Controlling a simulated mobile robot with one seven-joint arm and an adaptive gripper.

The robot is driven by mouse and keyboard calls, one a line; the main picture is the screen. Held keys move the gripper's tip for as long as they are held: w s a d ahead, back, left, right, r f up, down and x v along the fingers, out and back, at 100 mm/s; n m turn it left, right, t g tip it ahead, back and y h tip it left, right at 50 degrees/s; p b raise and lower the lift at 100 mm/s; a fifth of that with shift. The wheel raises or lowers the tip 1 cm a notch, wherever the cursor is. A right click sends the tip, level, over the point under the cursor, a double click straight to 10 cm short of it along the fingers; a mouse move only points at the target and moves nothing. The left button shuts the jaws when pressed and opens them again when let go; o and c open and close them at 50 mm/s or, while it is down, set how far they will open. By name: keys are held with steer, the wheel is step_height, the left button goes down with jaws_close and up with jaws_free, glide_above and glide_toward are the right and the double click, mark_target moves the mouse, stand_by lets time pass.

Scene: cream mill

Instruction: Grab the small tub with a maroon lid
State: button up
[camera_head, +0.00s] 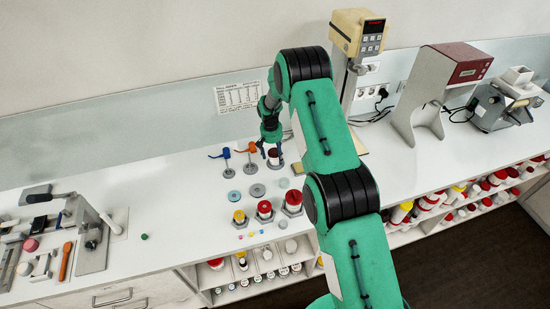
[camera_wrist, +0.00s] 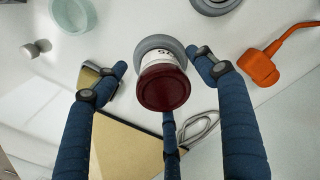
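The small tub with a maroon lid (camera_head: 273,153) stands on a grey round base near the back of the white counter, directly below my gripper (camera_head: 272,148). In the wrist view the tub's maroon lid (camera_wrist: 163,88) faces the camera, with a white printed label on its side. My gripper's blue fingers (camera_wrist: 157,62) are spread on both sides of the tub, with a gap on each side. A third finger shows below the lid. The gripper is open and holds nothing. In the head view the fingers partly cover the tub.
A blue-handled stand (camera_head: 226,158) and an orange-handled stand (camera_head: 249,155) are just left of the tub. Nearer the front are red-lidded jars (camera_head: 264,207) and a yellow-topped one (camera_head: 239,215). A mixer (camera_head: 356,35) stands behind my arm. Round discs (camera_head: 257,190) lie between.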

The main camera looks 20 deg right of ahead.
mark_target(275, 152)
steer(key=c, duration=1.1)
steer(key=shift+r, duration=0.15)
steer(key=shift+c, duration=0.2)
steer(key=shift+r+b, duration=0.3)
steer(key=shift+r, duration=0.5)
steer(key=shift+c, duration=0.9)
steer(key=shift+r+b, duration=0.3)
steer(key=shift+r, duration=0.6)
steer(key=s, duration=0.5)
steer(key=s+r+b, duration=0.1)
steer(key=s, duration=0.4)
steer(key=s+a+b, duration=0.1)
steer(key=s, duration=0.5)
steer(key=shift+r, duration=0.2)
